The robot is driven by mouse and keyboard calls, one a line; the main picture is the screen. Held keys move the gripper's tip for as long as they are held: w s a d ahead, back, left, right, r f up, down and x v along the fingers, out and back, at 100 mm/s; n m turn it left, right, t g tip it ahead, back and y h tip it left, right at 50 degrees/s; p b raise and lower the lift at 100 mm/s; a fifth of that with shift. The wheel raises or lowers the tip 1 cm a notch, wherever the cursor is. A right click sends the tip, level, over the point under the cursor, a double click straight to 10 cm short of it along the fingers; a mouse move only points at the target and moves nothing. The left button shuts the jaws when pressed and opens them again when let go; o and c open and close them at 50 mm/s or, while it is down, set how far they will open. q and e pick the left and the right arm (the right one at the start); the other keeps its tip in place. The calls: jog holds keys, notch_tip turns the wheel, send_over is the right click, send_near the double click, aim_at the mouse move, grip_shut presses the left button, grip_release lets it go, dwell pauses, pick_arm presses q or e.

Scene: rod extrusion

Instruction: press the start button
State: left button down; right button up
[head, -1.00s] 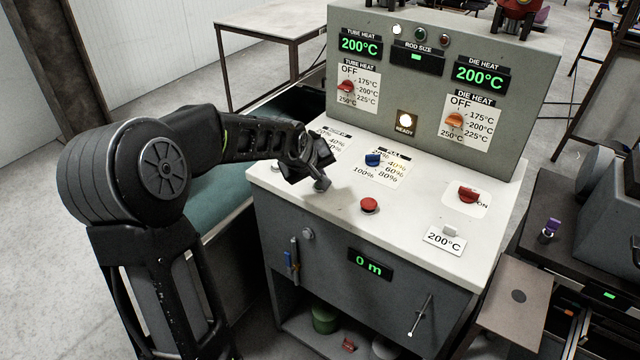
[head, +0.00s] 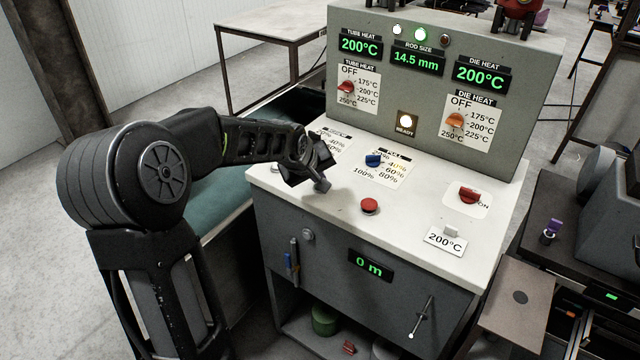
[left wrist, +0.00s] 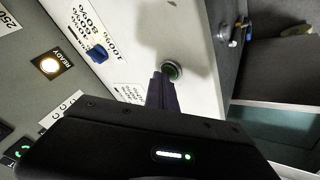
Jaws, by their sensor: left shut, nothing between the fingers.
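The start button appears to be the green round button (left wrist: 172,71) with a metal rim, on the white console top in the left wrist view. In the head view it is hidden by my left gripper (head: 322,184). The gripper is shut and empty, pointing down at the console top. In the left wrist view its dark fingertips (left wrist: 166,78) are right at the button's edge; whether they touch it I cannot tell. My right gripper is not in view.
A red button (head: 369,205) and a blue pull dial (head: 373,160) sit right of the gripper. A red switch (head: 468,194) marked ON is farther right. The upright panel (head: 545,75) rises behind. The length display (head: 370,265) reads 0 m. The ready lamp (head: 406,121) glows.

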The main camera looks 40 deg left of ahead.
pick_arm(q)
jog(key=shift+r, duration=0.1)
jog(key=shift+r+p, duration=0.45)
jog(key=shift+r, duration=0.35)
jog(key=shift+r, duration=0.1)
jog(key=shift+r+p, duration=1.45)
jog(key=shift+r, duration=0.95)
